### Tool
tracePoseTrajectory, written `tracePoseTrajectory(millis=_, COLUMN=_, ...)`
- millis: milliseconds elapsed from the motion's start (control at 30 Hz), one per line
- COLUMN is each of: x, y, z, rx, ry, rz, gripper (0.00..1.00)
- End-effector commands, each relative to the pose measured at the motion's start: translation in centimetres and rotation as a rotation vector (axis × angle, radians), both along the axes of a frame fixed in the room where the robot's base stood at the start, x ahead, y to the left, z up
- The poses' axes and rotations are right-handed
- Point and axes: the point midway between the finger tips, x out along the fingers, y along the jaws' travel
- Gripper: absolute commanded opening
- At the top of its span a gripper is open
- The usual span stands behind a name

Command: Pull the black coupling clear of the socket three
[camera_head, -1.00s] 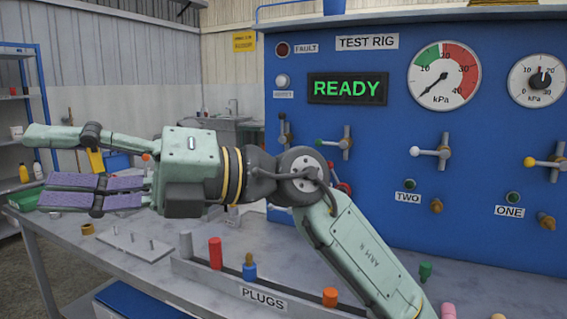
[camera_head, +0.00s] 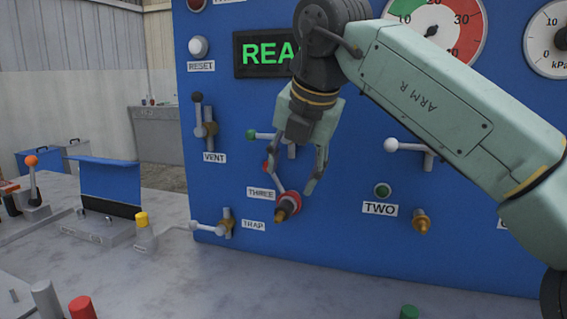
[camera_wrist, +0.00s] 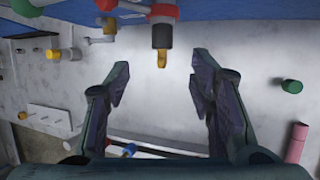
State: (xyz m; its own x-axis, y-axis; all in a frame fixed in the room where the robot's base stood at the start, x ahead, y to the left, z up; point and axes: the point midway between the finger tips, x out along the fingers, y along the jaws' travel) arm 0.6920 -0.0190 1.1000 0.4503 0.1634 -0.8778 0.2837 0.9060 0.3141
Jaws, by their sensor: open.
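A brass tip points out of the coupling, down and left. In the wrist view the coupling (camera_wrist: 164,36) hangs from the red ring (camera_wrist: 164,13) at the top middle. My gripper (camera_head: 296,190) points down in front of the panel with its fingers spread. In the wrist view its fingertips (camera_wrist: 158,64) stand left and right of the brass tip, with gaps on both sides. Nothing is held.
The TRAP valve (camera_head: 227,222) is left of the coupling, and the socket two's brass fitting (camera_head: 421,222) is right. A green-knobbed lever (camera_head: 268,136) is partly behind my gripper. A yellow-capped block (camera_head: 143,230) stands on the bench. The bench below the coupling is clear.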

Motion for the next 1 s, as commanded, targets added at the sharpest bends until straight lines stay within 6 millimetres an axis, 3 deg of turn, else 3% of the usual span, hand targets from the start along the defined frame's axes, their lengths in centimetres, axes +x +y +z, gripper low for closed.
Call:
tracePoseTrajectory(millis=167, x=0.6, y=-0.3, z=-1.1, rx=-0.007, ry=0.004, rz=-0.014, gripper=0.49)
tracePoseTrajectory(millis=600, x=3.9, y=1.0, z=-7.7, rx=-0.005, ry=0.004, rz=-0.01, gripper=0.49)
tracePoseTrajectory(millis=800, x=4.7, y=1.3, z=-9.2, rx=-0.005, ry=0.003, rz=-0.009, gripper=0.49)
tracePoseTrajectory(millis=1000, x=4.8, y=1.4, z=-9.5, rx=-0.005, ry=0.001, rz=-0.009, gripper=0.49)
